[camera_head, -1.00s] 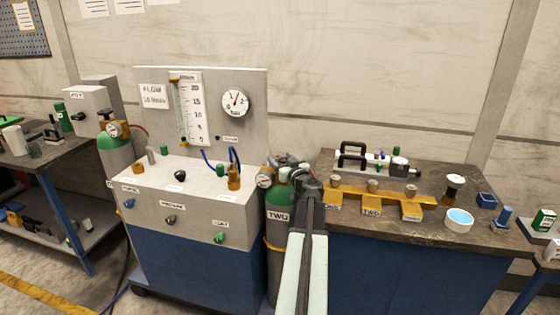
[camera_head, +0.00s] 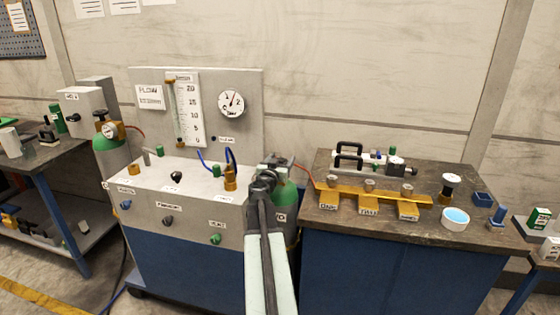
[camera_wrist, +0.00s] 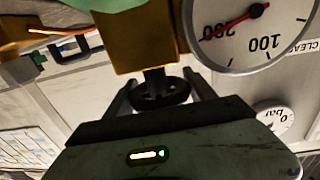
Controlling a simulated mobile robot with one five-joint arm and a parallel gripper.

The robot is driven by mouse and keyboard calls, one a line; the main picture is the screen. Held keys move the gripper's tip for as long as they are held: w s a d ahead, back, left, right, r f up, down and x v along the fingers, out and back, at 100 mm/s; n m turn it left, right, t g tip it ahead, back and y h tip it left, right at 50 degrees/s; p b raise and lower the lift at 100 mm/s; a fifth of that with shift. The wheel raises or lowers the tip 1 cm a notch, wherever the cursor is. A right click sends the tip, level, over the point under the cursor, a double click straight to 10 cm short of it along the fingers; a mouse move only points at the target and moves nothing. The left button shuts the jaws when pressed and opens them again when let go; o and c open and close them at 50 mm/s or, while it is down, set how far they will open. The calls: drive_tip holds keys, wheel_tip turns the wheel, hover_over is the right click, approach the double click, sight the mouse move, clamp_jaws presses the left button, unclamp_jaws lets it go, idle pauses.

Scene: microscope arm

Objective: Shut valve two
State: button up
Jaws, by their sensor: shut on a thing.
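A gas cylinder with a green shoulder (camera_head: 287,198) stands between the flow panel cart and the right bench; my arm covers most of its front and its label. Its brass valve body (camera_wrist: 140,42) fills the top of the wrist view. A round pressure gauge (camera_wrist: 243,35) is beside it, red needle near 200. Under the brass body is a small black handwheel (camera_wrist: 162,95) on a stem. My gripper (camera_wrist: 162,97) has its fingers on either side of this wheel, shut on it. In the head view my gripper (camera_head: 262,180) hides the valve.
On the right bench lies a brass manifold (camera_head: 385,196) with three knobs and labelled blocks, the middle one seemingly TWO. A flow panel (camera_head: 205,130) with a gauge stands behind the cart (camera_head: 175,200). Another gauged cylinder (camera_head: 112,158) stands at the left.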

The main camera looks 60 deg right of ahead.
drive_tip(key=m+g, duration=0.1)
drive_tip(key=g, duration=0.1)
drive_tip(key=m+g, duration=0.3)
drive_tip(key=g, duration=0.2)
drive_tip(key=shift+s+d, duration=0.15)
drive_tip(key=shift+s, duration=0.1)
drive_tip(key=shift+s+r+m+g+y, duration=0.1)
drive_tip(key=shift+s+m+g+y, duration=0.1)
drive_tip(key=shift+m+g, duration=0.65)
drive_tip(key=shift+s+m+g+y, duration=0.1)
drive_tip(key=shift+s+m+g, duration=0.1)
drive_tip(key=shift+m+g, duration=0.65)
drive_tip(key=shift+g, duration=0.4)
drive_tip(key=o, duration=1.4)
drive_tip(key=shift+s, duration=0.1)
drive_tip(key=shift+a, duration=0.2)
drive_tip(key=v, duration=0.7)
drive_tip(key=shift+a, duration=0.35)
